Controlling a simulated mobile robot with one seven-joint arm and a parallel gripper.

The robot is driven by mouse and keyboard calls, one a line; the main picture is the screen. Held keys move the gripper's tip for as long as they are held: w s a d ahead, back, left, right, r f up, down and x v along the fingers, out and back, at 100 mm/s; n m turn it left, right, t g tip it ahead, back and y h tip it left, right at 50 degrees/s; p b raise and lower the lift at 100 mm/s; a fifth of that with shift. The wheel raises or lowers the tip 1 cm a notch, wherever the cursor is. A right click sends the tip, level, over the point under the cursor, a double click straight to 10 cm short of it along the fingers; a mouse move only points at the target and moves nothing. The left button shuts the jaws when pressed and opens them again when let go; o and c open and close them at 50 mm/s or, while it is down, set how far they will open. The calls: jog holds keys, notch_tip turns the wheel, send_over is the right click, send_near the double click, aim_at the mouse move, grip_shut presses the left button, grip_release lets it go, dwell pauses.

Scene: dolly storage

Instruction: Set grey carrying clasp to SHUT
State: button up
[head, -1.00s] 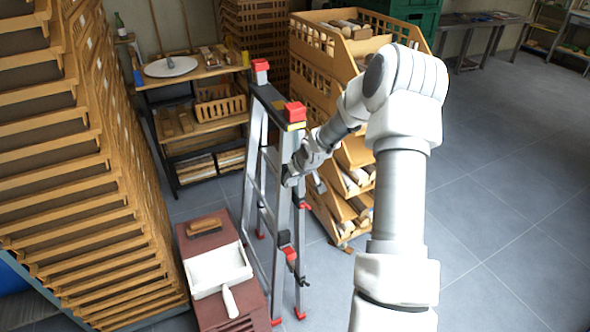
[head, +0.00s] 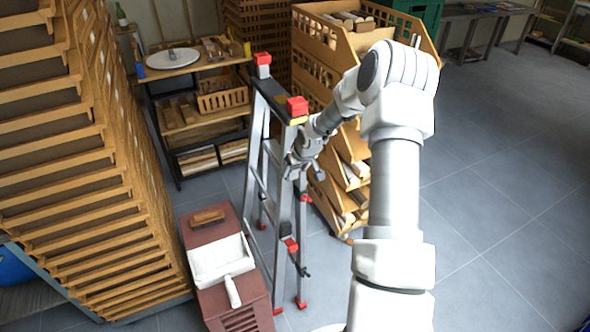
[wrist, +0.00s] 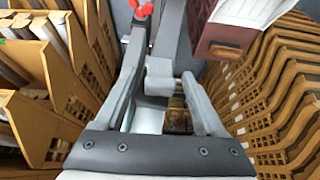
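A grey stepladder (head: 302,215) with red caps stands left of the crate stack. In the wrist view, a small grey block (wrist: 160,77), which looks like the grey carrying clasp, sits on the ladder's grey rail. My gripper (wrist: 162,82) is open, with one finger on either side of this block. I cannot tell whether the fingers touch it, or whether the clasp is shut. In the head view, my gripper (head: 293,166) is at the ladder's upper side, below its red-capped top, and the clasp cannot be made out there.
A dark red box (head: 245,306) carries a white dustpan (head: 220,262) and a brush (head: 208,216) left of the ladder. Wooden crates (head: 375,50) stand close on the right. Stacked wooden trays (head: 90,215) fill the left. Open floor (head: 500,200) lies to the right.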

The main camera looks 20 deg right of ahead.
jog(key=p+v, duration=0.1)
jog(key=v, duration=1.6)
jog(key=shift+r, duration=0.2)
jog(key=shift+s, duration=0.1)
